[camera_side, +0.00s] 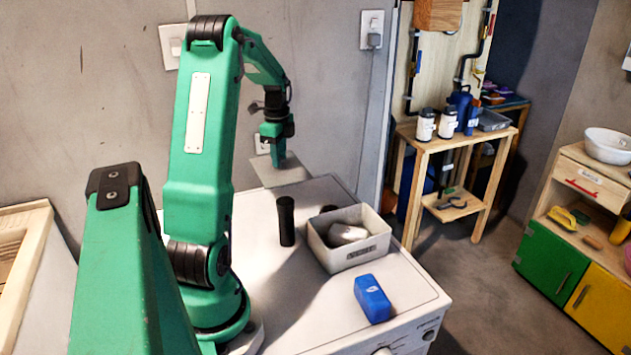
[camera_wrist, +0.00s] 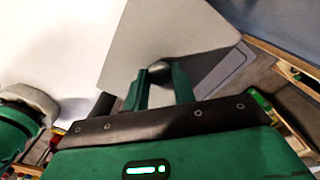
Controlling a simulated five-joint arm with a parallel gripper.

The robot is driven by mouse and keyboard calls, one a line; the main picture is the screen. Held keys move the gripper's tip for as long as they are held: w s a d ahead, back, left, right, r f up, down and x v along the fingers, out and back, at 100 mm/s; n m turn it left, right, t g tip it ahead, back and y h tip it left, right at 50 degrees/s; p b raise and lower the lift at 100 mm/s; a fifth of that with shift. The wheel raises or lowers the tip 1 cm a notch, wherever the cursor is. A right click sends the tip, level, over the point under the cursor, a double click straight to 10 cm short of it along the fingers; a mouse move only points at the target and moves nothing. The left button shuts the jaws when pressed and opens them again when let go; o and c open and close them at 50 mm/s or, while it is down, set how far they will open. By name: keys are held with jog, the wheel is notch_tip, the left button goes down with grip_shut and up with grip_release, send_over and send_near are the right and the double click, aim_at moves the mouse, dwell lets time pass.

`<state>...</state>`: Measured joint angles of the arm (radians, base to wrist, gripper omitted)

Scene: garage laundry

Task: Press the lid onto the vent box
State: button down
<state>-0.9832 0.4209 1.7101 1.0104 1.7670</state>
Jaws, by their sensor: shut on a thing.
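The lid (camera_side: 287,174) is a flat light-grey square plate. It hangs from my gripper (camera_side: 275,148) over the back of the white machine top, tilted in the side picture. In the wrist view the lid (camera_wrist: 165,28) spreads out beyond my gripper (camera_wrist: 160,80), whose fingers are closed on a small rounded knob (camera_wrist: 160,67). An open white box (camera_side: 350,257) with a label stands to the right and nearer; a greyish lump (camera_side: 347,234) lies in it. I cannot tell whether this is the vent box.
A black cylinder (camera_side: 286,221) stands upright left of the white box. A blue block (camera_side: 372,298) lies near the front right of the white machine top (camera_side: 305,315). A small dark object (camera_side: 329,209) shows behind the box. The wall is close behind the lid.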

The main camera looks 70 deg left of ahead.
aim_at(281, 159)
notch_tip(281, 159, up, 10)
jog(key=w+d+m, duration=0.4)
jog(key=d+m, duration=0.5)
jog(key=d, duration=0.4)
jog(key=w+d+m, duration=0.4)
jog(key=d+m, duration=0.5)
jog(key=d, duration=0.4)
jog(key=shift+w+f, duration=0.2)
jog(key=shift+f, duration=2.3)
jog(key=shift+f, duration=0.2)
jog(key=shift+f, duration=3)
jog(key=shift+f, duration=0.65)
